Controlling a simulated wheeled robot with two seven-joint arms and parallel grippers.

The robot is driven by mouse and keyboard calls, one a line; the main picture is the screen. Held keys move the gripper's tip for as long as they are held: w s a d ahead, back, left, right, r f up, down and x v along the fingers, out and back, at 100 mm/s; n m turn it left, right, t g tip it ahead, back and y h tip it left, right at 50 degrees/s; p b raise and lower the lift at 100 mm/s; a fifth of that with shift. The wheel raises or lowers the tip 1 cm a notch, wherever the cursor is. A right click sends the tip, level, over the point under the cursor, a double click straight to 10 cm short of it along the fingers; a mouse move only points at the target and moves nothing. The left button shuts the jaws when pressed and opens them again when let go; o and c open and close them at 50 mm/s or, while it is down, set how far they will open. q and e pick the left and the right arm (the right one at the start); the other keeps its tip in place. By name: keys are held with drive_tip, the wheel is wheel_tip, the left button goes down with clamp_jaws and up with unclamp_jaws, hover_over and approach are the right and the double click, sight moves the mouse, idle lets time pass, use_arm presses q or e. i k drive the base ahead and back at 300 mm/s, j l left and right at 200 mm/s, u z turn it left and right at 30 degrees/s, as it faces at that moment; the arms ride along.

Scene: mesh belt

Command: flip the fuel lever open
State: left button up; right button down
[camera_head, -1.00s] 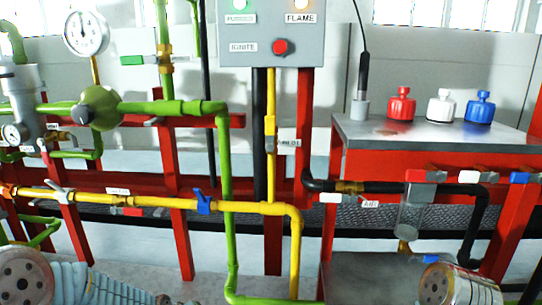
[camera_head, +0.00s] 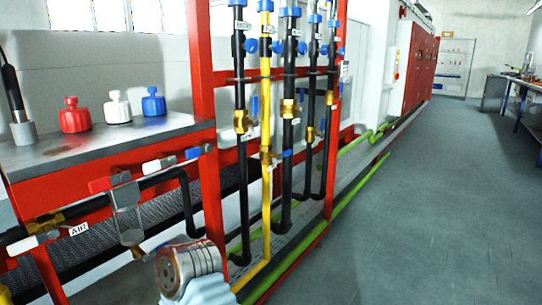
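No lever with a readable fuel label shows now. A yellow vertical pipe (camera_head: 266,95) stands among black pipes in the red frame. It carries a brass valve (camera_head: 266,157) with a blue handle (camera_head: 285,154) to its right. The small tag beside this valve is too small to read. At left, a black pipe has a white lever (camera_head: 32,241) next to an "AIR" label (camera_head: 78,229). Neither gripper is in view. Only a round metal link of one of my arms shows at the bottom, below the pipes.
A grey-topped red bench (camera_head: 105,145) carries red (camera_head: 74,118), white (camera_head: 118,109) and blue (camera_head: 153,104) bottles. Further brass valves sit on the black pipes (camera_head: 242,121). A green pipe (camera_head: 350,200) runs along the low platform edge. The grey floor (camera_head: 430,200) at right is open.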

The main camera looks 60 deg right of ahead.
sight(287, 152)
drive_tip(key=z, duration=2.05)
